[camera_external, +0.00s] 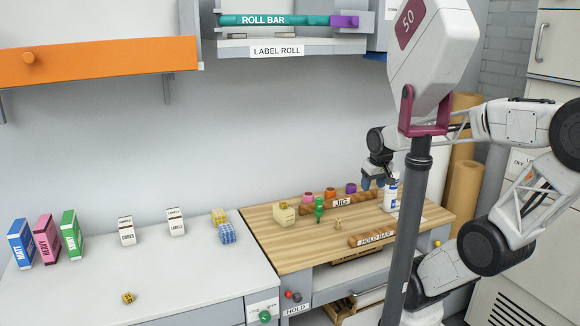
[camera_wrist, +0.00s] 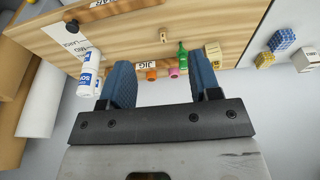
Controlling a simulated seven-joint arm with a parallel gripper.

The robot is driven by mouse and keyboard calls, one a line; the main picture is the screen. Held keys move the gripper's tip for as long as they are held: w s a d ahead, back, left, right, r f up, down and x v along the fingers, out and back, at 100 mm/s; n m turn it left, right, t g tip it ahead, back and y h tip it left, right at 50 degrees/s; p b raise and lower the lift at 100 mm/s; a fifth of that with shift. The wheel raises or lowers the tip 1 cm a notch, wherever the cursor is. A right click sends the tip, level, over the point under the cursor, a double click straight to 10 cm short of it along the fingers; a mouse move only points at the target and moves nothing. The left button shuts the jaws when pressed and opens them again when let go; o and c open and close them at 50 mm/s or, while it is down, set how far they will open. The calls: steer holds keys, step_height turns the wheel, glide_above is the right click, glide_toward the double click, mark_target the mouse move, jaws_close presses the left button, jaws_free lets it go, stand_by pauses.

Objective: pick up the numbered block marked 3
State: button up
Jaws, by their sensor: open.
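No numeral 3 is readable on any block here. A small yellowish cube (camera_external: 127,297) lies alone near the front of the white counter; its marks are too small to read. A similar small tan piece (camera_external: 338,224) lies on the wooden board between the jig and the hold bar. A larger cream block (camera_external: 284,214) stands at the board's left; it also shows in the wrist view (camera_wrist: 213,50), beside my right-hand finger. My gripper (camera_external: 380,182) is open and empty above the back right of the board, near a white bottle; its blue fingers (camera_wrist: 162,65) show in the wrist view.
The wooden board (camera_external: 265,240) holds a jig (camera_external: 341,202), a green bottle (camera_external: 319,208), coloured rolls, a white bottle (camera_external: 390,195) and a hold bar (camera_external: 372,238). Boxes (camera_external: 46,239) and blue and yellow blocks (camera_external: 226,232) stand on the counter (camera_external: 190,275).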

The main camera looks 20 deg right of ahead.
steer(key=shift+c, duration=0.6)
steer(key=w+d+f+n+t, duration=0.1)
steer(key=w+f+n+t, duration=0.2)
steer(key=f+n, duration=0.5)
steer(key=w+d+f+n+t, duration=0.1)
steer(key=w+f+n+t, duration=0.3)
steer(key=n, duration=1.1)
steer(key=w+d+f+n+t+y, duration=0.1)
steer(key=w+d+f+n+t, duration=0.1)
steer(key=w+f+n, duration=0.5)
step_height(320, 180, down, 5)
steer(key=shift+r+n+t, duration=0.1)
steer(key=shift+n+t, duration=0.6)
steer(key=shift+n, duration=2.1)
steer(key=shift+w+a+f+n+t+y, duration=0.15)
steer(key=shift+f+n+t+y, duration=0.15)
steer(key=shift+f+n, duration=0.45)
